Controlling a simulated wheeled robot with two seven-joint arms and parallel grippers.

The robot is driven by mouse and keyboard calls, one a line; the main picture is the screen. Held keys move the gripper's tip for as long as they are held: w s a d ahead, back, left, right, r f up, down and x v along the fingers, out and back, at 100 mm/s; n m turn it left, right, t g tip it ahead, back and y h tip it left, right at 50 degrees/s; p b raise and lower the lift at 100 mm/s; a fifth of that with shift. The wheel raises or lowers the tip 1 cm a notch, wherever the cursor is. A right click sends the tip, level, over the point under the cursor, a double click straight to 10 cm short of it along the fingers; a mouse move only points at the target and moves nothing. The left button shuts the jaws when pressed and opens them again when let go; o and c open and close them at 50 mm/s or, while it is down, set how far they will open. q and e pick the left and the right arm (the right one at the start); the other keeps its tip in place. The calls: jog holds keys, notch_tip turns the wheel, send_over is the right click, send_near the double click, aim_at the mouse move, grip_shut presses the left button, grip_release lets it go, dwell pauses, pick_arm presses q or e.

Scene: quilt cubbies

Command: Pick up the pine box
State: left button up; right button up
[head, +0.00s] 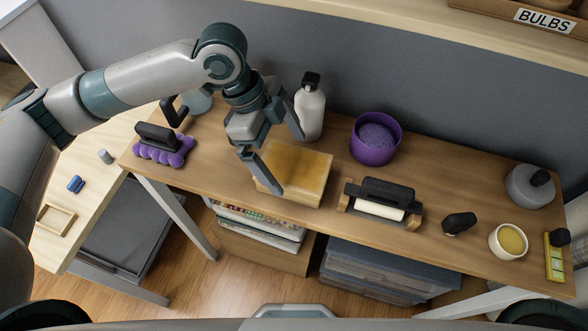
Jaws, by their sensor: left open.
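The pine box (308,173) is a light wooden block with a flat, yellowish-brown top, lying on the brown wooden bench. My left gripper (286,164) comes in from the upper left and is open. One finger reaches down over the left part of the box and hides some of it. The other finger shows above the box's far edge. Whether either finger touches the box I cannot tell. My right gripper is not in the picture.
A white bottle (311,108) stands just behind the box. A purple bowl (376,140) is behind right, and a black-handled roller (381,201) sits close on the right. A purple brush (163,146) lies left. A shelf (430,22) overhangs the back.

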aim_at(291, 165)
pick_arm(q)
jog(key=shift+f, duration=0.1)
jog(key=shift+d+f+p, duration=0.2)
jog(key=shift+f+p, duration=0.1)
jog(key=shift+f, duration=0.1)
jog(key=p+x, duration=0.1)
jog(key=x, duration=0.2)
jog(key=shift+w+f, duration=0.1)
jog(key=shift+d+f, duration=0.2)
jog(key=shift+f, duration=0.4)
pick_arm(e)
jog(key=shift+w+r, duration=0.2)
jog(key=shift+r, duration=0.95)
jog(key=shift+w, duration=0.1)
